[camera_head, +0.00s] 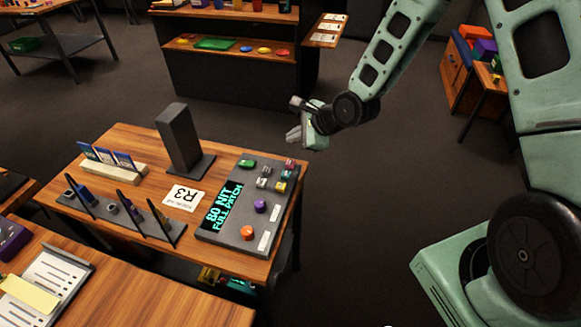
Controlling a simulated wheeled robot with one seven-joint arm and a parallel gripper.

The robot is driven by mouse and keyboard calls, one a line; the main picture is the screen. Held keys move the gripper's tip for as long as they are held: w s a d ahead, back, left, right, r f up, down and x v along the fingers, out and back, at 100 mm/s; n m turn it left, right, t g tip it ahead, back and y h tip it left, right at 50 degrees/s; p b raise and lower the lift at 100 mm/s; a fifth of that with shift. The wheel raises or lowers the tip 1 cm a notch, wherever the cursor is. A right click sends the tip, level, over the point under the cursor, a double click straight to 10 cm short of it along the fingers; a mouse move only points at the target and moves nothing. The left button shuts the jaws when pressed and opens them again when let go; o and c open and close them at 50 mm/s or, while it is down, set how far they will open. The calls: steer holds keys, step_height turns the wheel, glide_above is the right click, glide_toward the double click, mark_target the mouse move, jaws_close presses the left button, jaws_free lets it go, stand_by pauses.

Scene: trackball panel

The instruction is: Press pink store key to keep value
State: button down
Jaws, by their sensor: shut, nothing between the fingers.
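The dark grey trackball panel (217,238) lies on the right part of the wooden table. Its screen (224,206) reads "80 NIT FULL PATCH" in cyan. Small coloured keys sit at its far end, among them a green key (247,164) and a pinkish-red key (290,163) at the far right corner. A purple ball (260,206) and an orange ball (247,232) are set nearer the front. My gripper (293,135) is shut and empty, in the air beyond the panel's far right corner, apart from the keys.
A dark upright block (178,137) stands on the table left of the panel. A white card marked R3 (184,196) lies beside the panel. A rack with dark dividers (130,217) and a holder with blue cards (113,174) are farther left. Open floor lies right of the table.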

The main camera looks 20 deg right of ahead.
steer(key=b, duration=0.4)
glide_above(294, 164)
step_height(294, 164, down, 4)
steer(key=shift+f, duration=1.1)
stand_by(0.8)
steer(key=shift+f, duration=0.4)
steer(key=shift+f+b, duration=0.35)
steer(key=shift+f, duration=0.1)
stand_by(0.6)
stand_by(0.3)
steer(key=shift+r+p, duration=0.9)
steer(key=shift+p, duration=0.05)
